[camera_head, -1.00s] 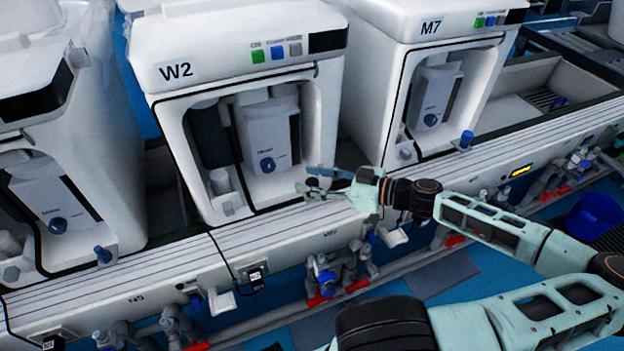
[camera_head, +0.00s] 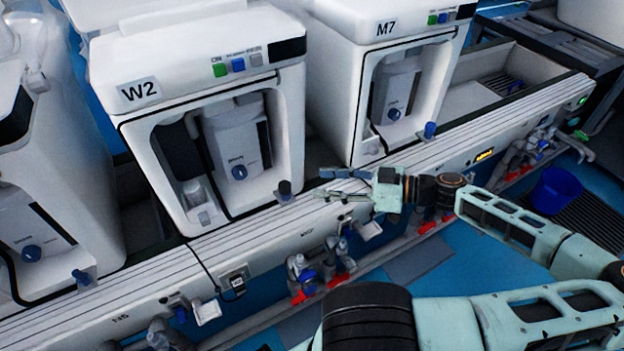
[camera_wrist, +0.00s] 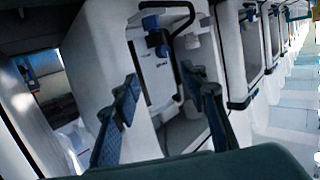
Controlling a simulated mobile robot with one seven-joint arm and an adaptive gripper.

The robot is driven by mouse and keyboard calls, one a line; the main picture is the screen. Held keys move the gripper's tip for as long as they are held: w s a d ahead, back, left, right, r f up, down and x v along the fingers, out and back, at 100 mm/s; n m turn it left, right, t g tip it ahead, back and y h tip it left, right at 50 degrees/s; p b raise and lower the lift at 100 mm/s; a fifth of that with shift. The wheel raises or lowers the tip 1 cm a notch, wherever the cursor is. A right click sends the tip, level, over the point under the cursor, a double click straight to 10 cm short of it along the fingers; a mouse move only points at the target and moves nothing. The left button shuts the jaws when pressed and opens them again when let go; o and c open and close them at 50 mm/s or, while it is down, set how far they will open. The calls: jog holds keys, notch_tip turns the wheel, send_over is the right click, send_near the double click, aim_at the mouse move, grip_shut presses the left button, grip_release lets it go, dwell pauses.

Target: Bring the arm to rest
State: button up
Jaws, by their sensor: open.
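My gripper (camera_head: 332,184) is open and empty in the head view. It is in front of the gap between the machine marked W2 (camera_head: 140,60) and the machine marked M7 (camera_head: 345,70), over the ribbed front ledge (camera_head: 265,222). My arm reaches in from the right with its elbow low. In the wrist view the two blue-padded fingers (camera_wrist: 165,115) stand apart with nothing between them. A white machine housing with a dark-edged opening (camera_wrist: 155,70) is beyond them.
Pipes and red-handled valves (camera_head: 318,275) run below the ledge. A blue bucket (camera_head: 555,190) stands on the floor at right. Blue floor (camera_head: 440,262) is open in front of the line.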

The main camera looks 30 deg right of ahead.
jog(key=shift+s+d, duration=0.15)
dwell(0.4)
